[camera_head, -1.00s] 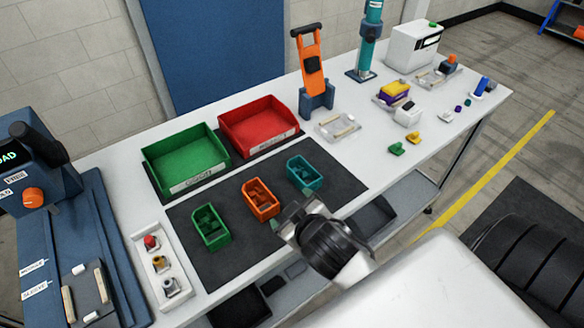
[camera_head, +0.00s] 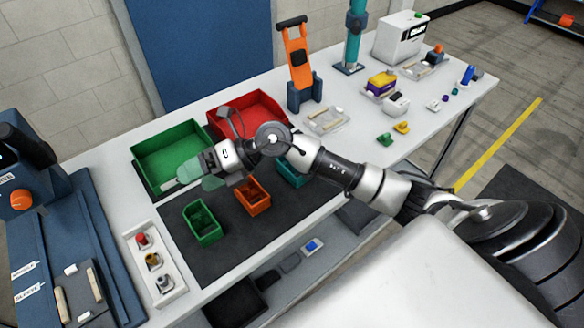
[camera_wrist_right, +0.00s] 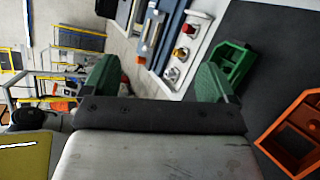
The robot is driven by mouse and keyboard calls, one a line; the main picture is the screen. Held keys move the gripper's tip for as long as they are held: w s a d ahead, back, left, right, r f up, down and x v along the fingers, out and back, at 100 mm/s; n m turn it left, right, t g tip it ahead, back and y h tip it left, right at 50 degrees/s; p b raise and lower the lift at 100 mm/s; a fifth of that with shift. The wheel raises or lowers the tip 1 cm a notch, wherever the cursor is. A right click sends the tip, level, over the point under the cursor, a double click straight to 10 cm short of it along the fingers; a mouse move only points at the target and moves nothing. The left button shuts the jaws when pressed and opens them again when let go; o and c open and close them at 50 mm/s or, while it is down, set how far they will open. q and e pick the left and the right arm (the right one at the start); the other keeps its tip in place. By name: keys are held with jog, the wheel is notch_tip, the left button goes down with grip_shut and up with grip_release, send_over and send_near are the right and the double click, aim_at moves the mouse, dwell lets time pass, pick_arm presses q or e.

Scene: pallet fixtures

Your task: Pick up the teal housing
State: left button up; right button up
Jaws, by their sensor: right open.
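The teal housing (camera_head: 291,175) sits on the dark mat (camera_head: 225,250) at the right end of the row, partly hidden behind my right arm in the head view. It does not show in the wrist view. My right gripper (camera_head: 196,179) is open and empty, with green fingers, above the mat between the green bin and the green housing. It is to the left of the teal housing and apart from it. The wrist view shows the spread fingers (camera_wrist_right: 158,85) with nothing between them. My left gripper is out of view.
The orange housing (camera_head: 254,196) and green housing (camera_head: 203,221) stand on the mat, left of the teal one. Behind are a green bin (camera_head: 170,152) and a red bin (camera_head: 262,106). A white holder (camera_head: 165,290) with small parts lies at left. The mat's front strip is clear.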

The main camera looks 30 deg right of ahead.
jog(key=w+d+f+g+h, duration=0.2)
jog(key=d+h, duration=0.5)
jog(key=d, duration=0.4)
jog(key=w+d+f+g+h, duration=0.15)
jog(key=d+h, duration=0.45)
jog(key=d, duration=0.6)
jog(key=f, duration=0.2)
jog(key=f+p, duration=0.1)
jog(key=f, duration=0.1)
jog(key=shift+s+a+f, duration=0.15)
jog(key=shift+a+f, duration=0.05)
jog(key=shift+s+d+f+p, duration=0.1)
jog(key=shift+f+p, duration=0.5)
jog(key=f, duration=0.1)
jog(key=f+p, duration=0.1)
jog(key=f, duration=0.1)
jog(key=shift+d+f, duration=0.25)
jog(key=shift+f, duration=0.05)
jog(key=shift+f+p, duration=0.3)
jog(key=shift+f, duration=0.15)
jog(key=c, duration=1)
jog(key=shift+c, duration=0.3)
jog(key=shift+r, duration=0.2)
